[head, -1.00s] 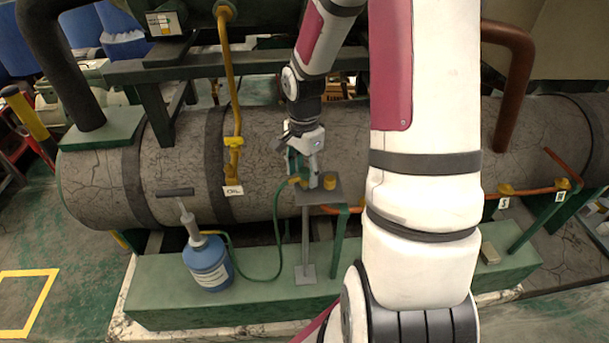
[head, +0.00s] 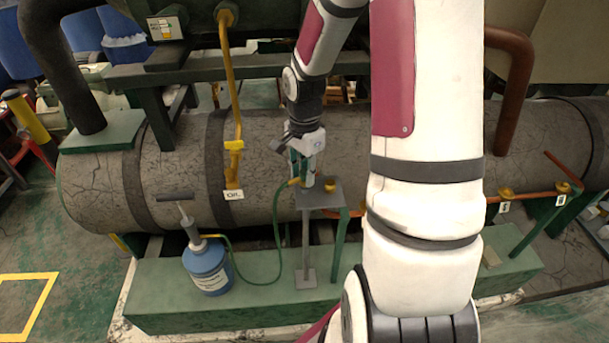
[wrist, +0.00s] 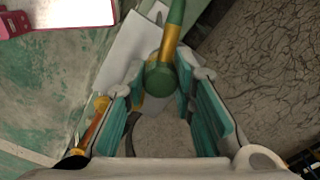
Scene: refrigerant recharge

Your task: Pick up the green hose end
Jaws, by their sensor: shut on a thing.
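The green hose end (wrist: 162,76), with a brass-yellow collar, sits between the two teal finger pads in the wrist view. My gripper (wrist: 160,88) is shut on it. In the head view my gripper (head: 304,177) is low over the grey stand plate (head: 325,195), in front of the large tank. The green hose (head: 277,225) hangs from the gripper's left side and curves down to the blue bottle (head: 207,268) with a pump handle. The fingers partly hide the hose end in the head view, and I cannot tell if it touches the plate.
The cracked grey tank (head: 180,180) fills the space behind the gripper. A yellow pipe with a valve and an OIL tag (head: 234,195) comes down its front. An orange pipe with yellow valves (head: 505,193) runs at the right. The green base ledge (head: 170,310) lies below.

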